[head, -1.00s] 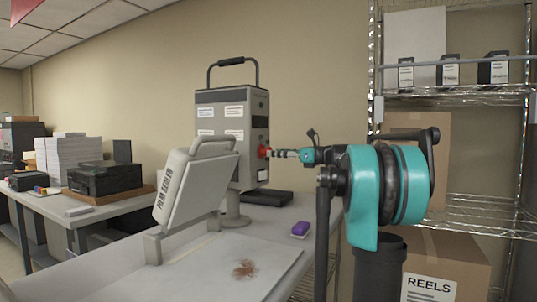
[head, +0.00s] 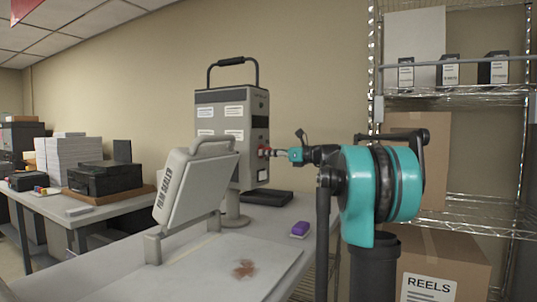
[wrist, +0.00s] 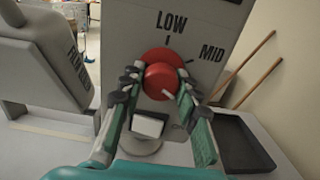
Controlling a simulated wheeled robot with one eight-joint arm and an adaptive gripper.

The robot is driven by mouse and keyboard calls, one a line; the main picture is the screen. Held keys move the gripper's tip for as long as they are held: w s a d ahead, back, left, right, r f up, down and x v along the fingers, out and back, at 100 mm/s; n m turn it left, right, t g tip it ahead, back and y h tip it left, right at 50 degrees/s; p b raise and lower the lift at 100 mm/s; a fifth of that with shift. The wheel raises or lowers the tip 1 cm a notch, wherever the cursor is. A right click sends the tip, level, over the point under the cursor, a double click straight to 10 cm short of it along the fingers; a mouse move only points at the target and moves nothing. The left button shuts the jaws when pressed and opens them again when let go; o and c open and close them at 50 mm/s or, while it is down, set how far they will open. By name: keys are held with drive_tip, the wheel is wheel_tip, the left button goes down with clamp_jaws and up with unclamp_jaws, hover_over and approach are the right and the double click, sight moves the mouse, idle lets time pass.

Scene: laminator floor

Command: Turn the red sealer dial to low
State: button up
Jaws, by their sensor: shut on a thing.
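The red sealer dial (wrist: 160,75) is round and sits on the grey front of the upright sealer box (head: 232,120). In the wrist view, LOW is printed above the dial and MID to its upper right, each with a tick line. A short pale mark shows on the lower right of the dial's face. My gripper (wrist: 160,84) has one finger on each side of the dial and is shut on it. In the head view, the dial (head: 262,152) shows small at my gripper's tip (head: 272,153). Any marking behind the right finger is hidden.
A purple block (head: 300,229) and a dark tray (head: 267,197) lie on the bench, with a brown stain in front. A wire shelf (head: 460,98) and a REELS box (head: 440,270) are at right.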

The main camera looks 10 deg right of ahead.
drive_tip(key=shift+c, duration=1.1)
drive_tip(key=shift+n, duration=0.3)
drive_tip(key=n, duration=0.5)
drive_tip(key=shift+n, duration=0.3)
drive_tip(key=n, duration=0.6)
drive_tip(key=shift+w, duration=0.1)
drive_tip(key=n, duration=0.6)
drive_tip(key=shift+n, duration=0.3)
drive_tip(key=n, duration=0.5)
